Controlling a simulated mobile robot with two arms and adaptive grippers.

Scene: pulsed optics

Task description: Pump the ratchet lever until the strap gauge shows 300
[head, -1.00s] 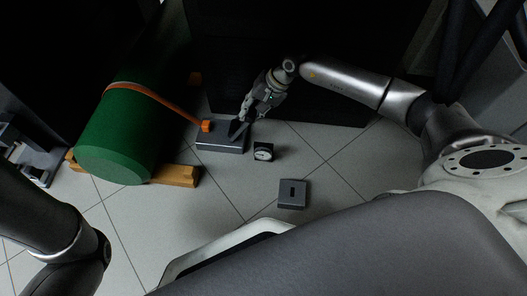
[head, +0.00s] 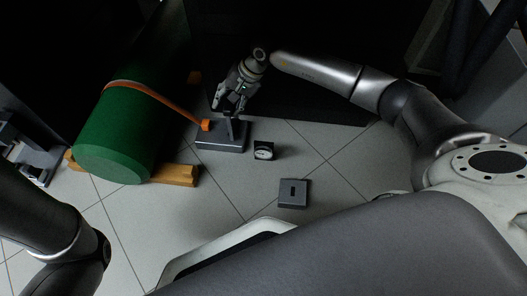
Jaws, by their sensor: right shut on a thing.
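The ratchet base (head: 221,146) is a grey block on the tiled floor. Its dark lever (head: 229,127) stands up from the block, partly hidden by the gripper. My right gripper (head: 230,108) is shut on the lever's upper part, above the block. An orange strap (head: 165,100) runs from the ratchet over a green drum (head: 120,135). The strap gauge (head: 264,151) is a small dark box with a white dial to the right of the ratchet; its reading is too small to tell. My left gripper is out of view; only my left arm shows at lower left.
The drum lies on wooden chocks (head: 178,175). A small grey box with a dark slot (head: 293,194) sits on the floor below the gauge. A dark cabinet stands behind the ratchet. Tiled floor is clear around the gauge and grey box.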

